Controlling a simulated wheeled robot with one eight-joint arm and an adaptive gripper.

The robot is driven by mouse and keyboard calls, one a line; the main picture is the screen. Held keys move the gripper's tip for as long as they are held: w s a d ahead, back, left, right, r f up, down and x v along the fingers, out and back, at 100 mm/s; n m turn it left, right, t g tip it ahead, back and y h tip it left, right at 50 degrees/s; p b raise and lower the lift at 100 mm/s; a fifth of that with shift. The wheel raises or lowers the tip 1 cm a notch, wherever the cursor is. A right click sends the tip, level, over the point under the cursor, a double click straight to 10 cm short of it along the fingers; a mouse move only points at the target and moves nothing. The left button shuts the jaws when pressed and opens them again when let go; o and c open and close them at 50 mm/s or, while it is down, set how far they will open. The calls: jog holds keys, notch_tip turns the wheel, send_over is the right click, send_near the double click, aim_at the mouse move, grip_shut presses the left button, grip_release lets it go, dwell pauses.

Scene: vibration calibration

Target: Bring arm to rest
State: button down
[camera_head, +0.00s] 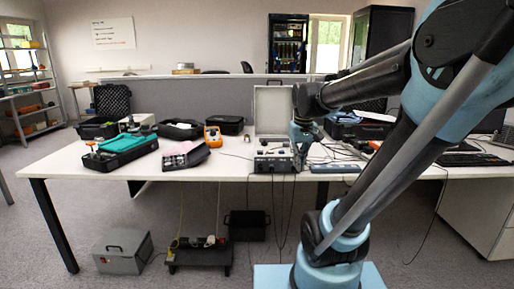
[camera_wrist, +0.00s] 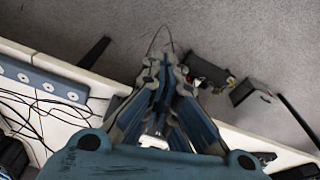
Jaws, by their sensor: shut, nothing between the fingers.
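My gripper (camera_head: 303,150) hangs in front of the desk area at the end of my blue and black arm, near the grey instrument box on the white desk (camera_head: 225,168). In the wrist view, my gripper (camera_wrist: 163,62) points down with its fingers together and nothing between them. The white desk edge (camera_wrist: 110,88) and the floor lie below it. My arm covers much of the right side of the head view.
A grey instrument box (camera_head: 272,163) with cables stands on the desk. An orange-yellow device (camera_head: 213,136) and open black cases (camera_head: 120,150) are to its left. A grey box (camera_head: 122,252) and a low black stand (camera_head: 199,255) are on the floor.

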jog(key=s+d+f+m, duration=0.2)
jog(key=s+d+f, duration=0.2)
jog(key=s+f, duration=0.7)
jog(key=shift+s+f+t, duration=0.35)
jog(key=shift+s+t, duration=0.05)
jog(key=shift+s, duration=0.65)
jog(key=shift+w+f, duration=0.2)
jog(key=shift+w, duration=0.3)
